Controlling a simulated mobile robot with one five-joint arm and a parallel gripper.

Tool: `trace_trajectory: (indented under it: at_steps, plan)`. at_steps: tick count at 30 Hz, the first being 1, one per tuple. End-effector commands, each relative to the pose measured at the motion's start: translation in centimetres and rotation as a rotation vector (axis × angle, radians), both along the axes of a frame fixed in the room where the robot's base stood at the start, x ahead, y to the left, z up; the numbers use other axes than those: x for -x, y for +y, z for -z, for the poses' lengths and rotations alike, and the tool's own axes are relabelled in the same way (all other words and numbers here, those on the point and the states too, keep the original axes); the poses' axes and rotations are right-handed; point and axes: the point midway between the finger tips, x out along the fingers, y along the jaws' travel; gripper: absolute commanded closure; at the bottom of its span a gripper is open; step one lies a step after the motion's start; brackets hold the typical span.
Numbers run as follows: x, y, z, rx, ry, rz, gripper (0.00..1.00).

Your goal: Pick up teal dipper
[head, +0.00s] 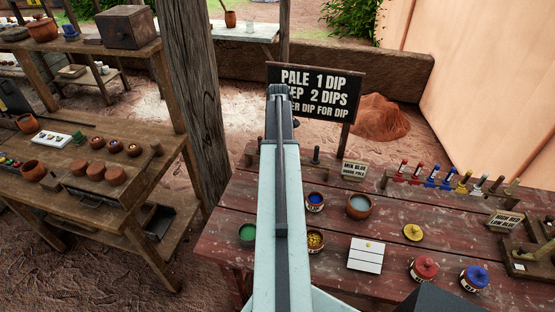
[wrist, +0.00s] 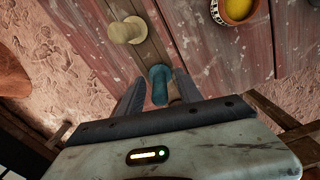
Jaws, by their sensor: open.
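In the wrist view, the teal dipper (wrist: 160,86) shows as a short teal peg end at a wooden strip (wrist: 152,50). My gripper (wrist: 160,77) is open, with one dark finger on each side of the teal end. I cannot tell whether either finger touches it. The dipper's lower part is hidden by the gripper body. In the head view, my arm covers the middle of the picture, and I cannot make out the teal dipper or the fingertips there.
A tan peg (wrist: 127,30) stands beside the teal one. A yellow-filled bowl (wrist: 238,10) is nearby. On the red plank table (head: 345,220) are several pots and a rack of coloured dippers (head: 432,178). A sign (head: 318,90) stands behind; a wooden post (head: 195,100) is left.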

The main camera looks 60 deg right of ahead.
Motion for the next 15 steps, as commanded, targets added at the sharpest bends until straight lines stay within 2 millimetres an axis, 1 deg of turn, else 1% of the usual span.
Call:
trace_trajectory:
  at_steps: [1, 7, 8, 9, 11, 12, 15]
  plan:
    - [-0.02, 0.0, 1.09, 0.0, 0.0, 0.0, 0.58]
    - [-0.06, 0.02, 0.69, 0.0, 0.0, -0.001, 0.58]
    - [-0.06, 0.03, 0.68, 0.0, 0.0, -0.001, 0.61]
    - [-0.07, 0.03, 0.68, 0.0, 0.0, -0.001, 0.72]
    - [-0.08, 0.04, 0.68, 0.0, 0.0, -0.001, 0.88]
    - [-0.08, 0.04, 0.68, 0.0, 0.0, -0.001, 1.0]
    - [-0.09, 0.06, 0.68, 0.0, 0.0, -0.001, 1.0]
